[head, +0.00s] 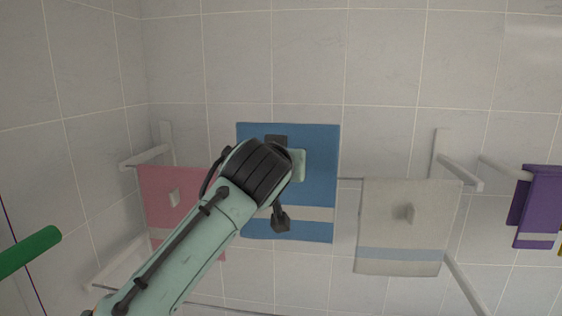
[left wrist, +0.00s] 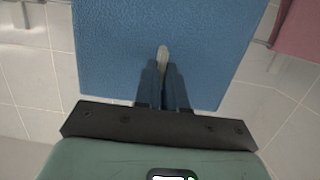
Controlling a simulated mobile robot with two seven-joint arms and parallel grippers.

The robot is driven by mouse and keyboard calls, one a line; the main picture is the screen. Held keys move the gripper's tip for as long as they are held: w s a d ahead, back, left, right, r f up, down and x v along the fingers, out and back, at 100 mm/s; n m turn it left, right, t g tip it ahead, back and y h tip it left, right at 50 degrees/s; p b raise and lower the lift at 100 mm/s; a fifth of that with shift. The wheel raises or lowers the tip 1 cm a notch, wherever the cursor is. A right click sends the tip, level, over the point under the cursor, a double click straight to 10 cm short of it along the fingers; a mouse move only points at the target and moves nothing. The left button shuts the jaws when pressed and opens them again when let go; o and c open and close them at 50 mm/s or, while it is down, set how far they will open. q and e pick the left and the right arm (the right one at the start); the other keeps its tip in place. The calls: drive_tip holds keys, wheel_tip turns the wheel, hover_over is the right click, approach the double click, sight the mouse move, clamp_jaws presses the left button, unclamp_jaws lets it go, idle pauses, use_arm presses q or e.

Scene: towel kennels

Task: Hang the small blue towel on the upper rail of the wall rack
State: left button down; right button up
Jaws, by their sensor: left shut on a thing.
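The blue towel (head: 318,190) with a pale stripe near its bottom edge hangs upright in the middle of the head view. Its top edge shows higher than the rail. My left gripper (head: 288,165) is in front of it, its fingertips hidden behind my wrist. In the left wrist view the fingers (left wrist: 162,62) are shut on a small pale tab (left wrist: 162,53) on the blue towel (left wrist: 130,35). The wall rack (head: 440,150) stands behind; its upper rail (head: 349,179) shows just right of the blue towel and is otherwise mostly covered. My right gripper is not in view.
A pink towel (head: 160,210) hangs on the rack's left part and a white towel (head: 400,235) on its right part, each with a small tab. A purple towel (head: 540,200) hangs farther right. A green cylinder (head: 30,252) is at the left edge.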

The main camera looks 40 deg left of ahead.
use_arm(q)
drive_tip(key=shift+s, duration=0.1)
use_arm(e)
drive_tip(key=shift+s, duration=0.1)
use_arm(q)
drive_tip(key=shift+a, duration=0.1)
drive_tip(key=shift+w+a+r, duration=0.1)
drive_tip(key=shift+w+a, duration=0.15)
drive_tip(key=shift+w, duration=0.25)
drive_tip(key=shift+w+a, duration=0.2)
drive_tip(key=shift+w, duration=0.25)
idle(0.5)
drive_tip(key=shift+s+f+b, duration=0.15)
drive_tip(key=shift+f+b, duration=0.85)
drive_tip(key=shift+f, duration=0.5)
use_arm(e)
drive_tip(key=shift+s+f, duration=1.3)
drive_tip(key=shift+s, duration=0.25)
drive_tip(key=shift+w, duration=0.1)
